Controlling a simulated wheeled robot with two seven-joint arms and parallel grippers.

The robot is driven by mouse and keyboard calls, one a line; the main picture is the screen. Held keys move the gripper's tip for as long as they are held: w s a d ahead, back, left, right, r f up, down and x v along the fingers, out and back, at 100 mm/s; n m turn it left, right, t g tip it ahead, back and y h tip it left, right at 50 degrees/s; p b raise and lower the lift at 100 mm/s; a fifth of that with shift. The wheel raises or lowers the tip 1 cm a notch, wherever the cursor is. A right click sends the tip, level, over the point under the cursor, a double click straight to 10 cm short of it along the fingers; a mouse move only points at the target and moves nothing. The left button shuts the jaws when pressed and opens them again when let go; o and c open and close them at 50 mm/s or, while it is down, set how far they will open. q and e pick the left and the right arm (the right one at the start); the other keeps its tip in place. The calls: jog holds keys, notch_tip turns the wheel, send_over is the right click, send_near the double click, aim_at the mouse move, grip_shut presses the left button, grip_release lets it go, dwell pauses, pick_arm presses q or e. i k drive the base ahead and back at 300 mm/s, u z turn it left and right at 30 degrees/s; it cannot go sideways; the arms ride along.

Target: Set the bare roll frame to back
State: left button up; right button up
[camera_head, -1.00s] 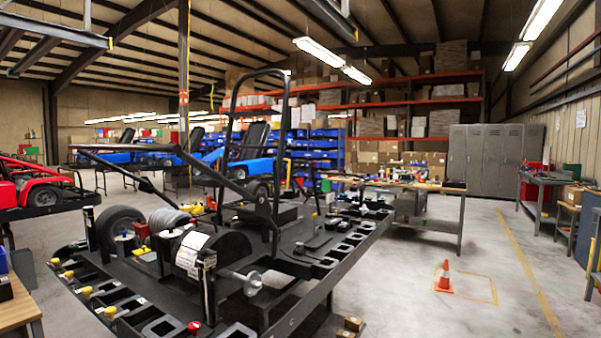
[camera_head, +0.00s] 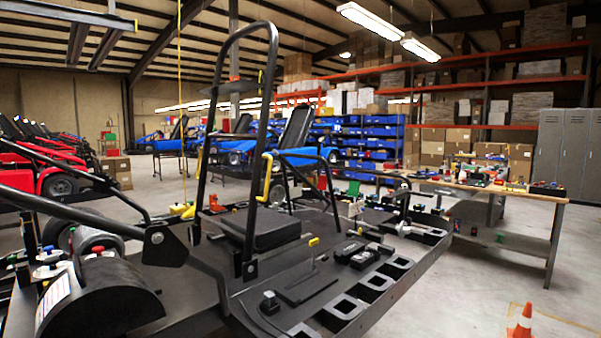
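The bare black roll frame (camera_head: 273,90) is a tall tubular hoop in the head view. It stands up from the black kart deck (camera_head: 305,290), its feet near a dark block. A yellow handle (camera_head: 266,178) shows beside its right tube. A black bar with a bracket (camera_head: 165,243) runs in from the left, low beside the hoop. I cannot tell whether the hoop is latched. Neither of my grippers is in view.
A workbench (camera_head: 500,188) with tools stands at the right, and an orange cone (camera_head: 521,322) is on the floor at the lower right. Red karts (camera_head: 58,178) stand at the left.

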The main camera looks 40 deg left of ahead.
aim_at(217, 89)
jog(key=i, duration=0.95)
jog(key=u, duration=3)
